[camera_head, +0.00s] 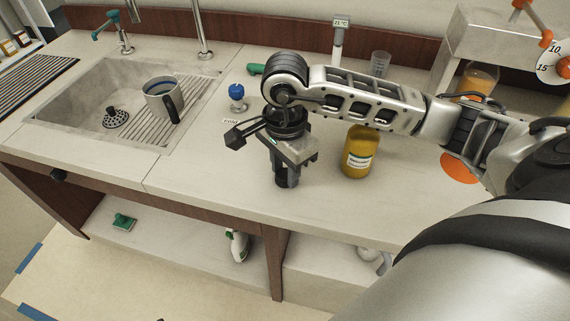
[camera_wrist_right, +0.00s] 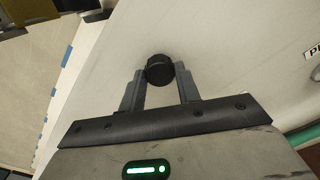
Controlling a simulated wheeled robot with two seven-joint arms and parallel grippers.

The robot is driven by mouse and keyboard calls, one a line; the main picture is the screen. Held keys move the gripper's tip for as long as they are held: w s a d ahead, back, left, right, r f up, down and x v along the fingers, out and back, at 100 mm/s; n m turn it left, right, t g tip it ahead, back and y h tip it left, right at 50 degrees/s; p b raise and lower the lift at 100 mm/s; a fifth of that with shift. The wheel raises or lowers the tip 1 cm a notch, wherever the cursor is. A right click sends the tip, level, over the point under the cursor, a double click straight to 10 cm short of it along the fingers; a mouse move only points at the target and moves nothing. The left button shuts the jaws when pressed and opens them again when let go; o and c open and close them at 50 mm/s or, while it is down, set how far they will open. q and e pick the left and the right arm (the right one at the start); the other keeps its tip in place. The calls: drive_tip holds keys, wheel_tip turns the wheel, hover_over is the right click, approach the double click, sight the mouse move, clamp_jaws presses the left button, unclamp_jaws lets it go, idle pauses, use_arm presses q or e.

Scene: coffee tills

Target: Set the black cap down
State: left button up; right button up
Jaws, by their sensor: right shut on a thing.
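My right gripper (camera_head: 287,180) points down over the front part of the counter, left of an amber bottle (camera_head: 358,155) with a white label. In the right wrist view, the gripper (camera_wrist_right: 159,75) is shut on the round black cap (camera_wrist_right: 159,68), which sits between the fingertips. In the head view I cannot make out the cap apart from the dark fingers. I cannot tell whether the cap touches the counter. The bottle stands upright, and my arm hides its top. My left gripper is not in view.
The counter (camera_head: 215,185) is bare around the gripper, with its front edge close by. A blue-knobbed fitting (camera_head: 237,93) is behind left. A sink (camera_head: 90,95) at the left holds a grey jug (camera_head: 162,100). An orange disc (camera_head: 460,168) lies to the right.

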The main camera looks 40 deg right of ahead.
sight(285, 174)
drive_tip(key=shift+f, duration=0.2)
drive_tip(key=o, duration=1.1)
drive_tip(key=shift+o, duration=0.2)
wheel_tip(285, 174, up, 12)
drive_tip(key=shift+r, duration=0.25)
drive_tip(key=shift+f, duration=0.1)
